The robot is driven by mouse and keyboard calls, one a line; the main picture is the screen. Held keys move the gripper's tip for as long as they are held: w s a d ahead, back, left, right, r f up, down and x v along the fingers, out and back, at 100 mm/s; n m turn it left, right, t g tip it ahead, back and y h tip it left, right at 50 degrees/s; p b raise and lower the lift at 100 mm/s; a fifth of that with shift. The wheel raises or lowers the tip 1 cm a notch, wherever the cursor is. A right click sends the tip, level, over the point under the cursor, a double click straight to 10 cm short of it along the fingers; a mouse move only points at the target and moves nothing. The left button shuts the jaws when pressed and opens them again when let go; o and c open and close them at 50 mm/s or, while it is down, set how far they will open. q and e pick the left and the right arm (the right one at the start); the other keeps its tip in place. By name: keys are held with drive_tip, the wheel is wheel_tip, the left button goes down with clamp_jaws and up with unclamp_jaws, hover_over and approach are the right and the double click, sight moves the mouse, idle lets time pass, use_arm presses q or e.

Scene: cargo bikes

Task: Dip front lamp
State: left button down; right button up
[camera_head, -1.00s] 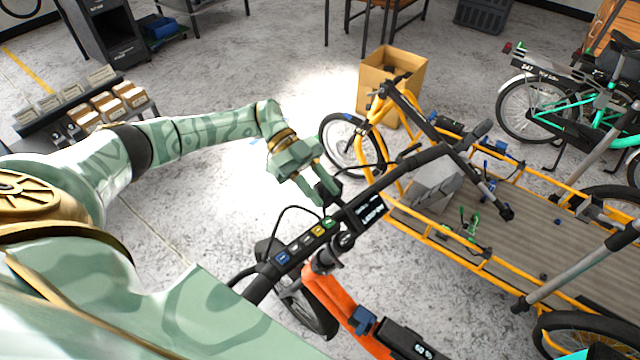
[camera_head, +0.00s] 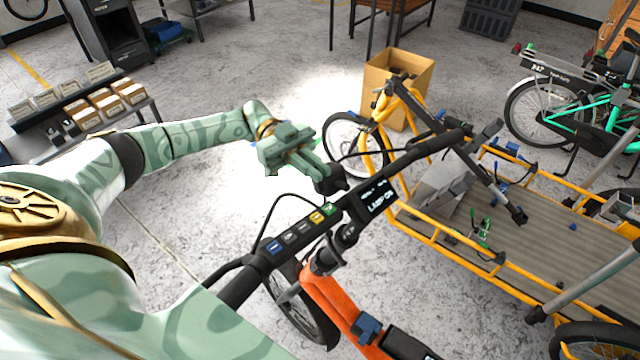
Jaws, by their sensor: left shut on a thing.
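An orange bike's black handlebar (camera_head: 428,147) runs diagonally through the middle of the view. It carries a row of coloured buttons (camera_head: 302,232) and a small display (camera_head: 377,200) that appears to read "LAMP ON". The dark front lamp (camera_head: 335,181) is beyond the bar, just left of the display. My left gripper (camera_head: 326,177) reaches in from the left and is shut on the lamp. The fingers partly cover the lamp, and its lens is hidden. My right gripper is not in view.
A yellow cargo bike's bed (camera_head: 560,262) lies to the right, with a cardboard box (camera_head: 424,82) behind its front wheel. A shelf of small boxes (camera_head: 108,105) stands at left. A green bike (camera_head: 580,122) is at far right. Bright floor is clear behind my gripper.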

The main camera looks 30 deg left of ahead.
use_arm(q)
drive_tip(key=shift+a+f+h, duration=0.1)
drive_tip(key=shift+f+h, duration=0.15)
drive_tip(key=shift+h, duration=0.05)
drive_tip(key=shift+r, duration=0.25)
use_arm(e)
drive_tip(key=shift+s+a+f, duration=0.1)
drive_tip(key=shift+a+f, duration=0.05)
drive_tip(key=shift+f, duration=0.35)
use_arm(q)
drive_tip(key=c, duration=1.5)
unclamp_jaws()
drive_tip(key=shift+w+a+f, duration=0.1)
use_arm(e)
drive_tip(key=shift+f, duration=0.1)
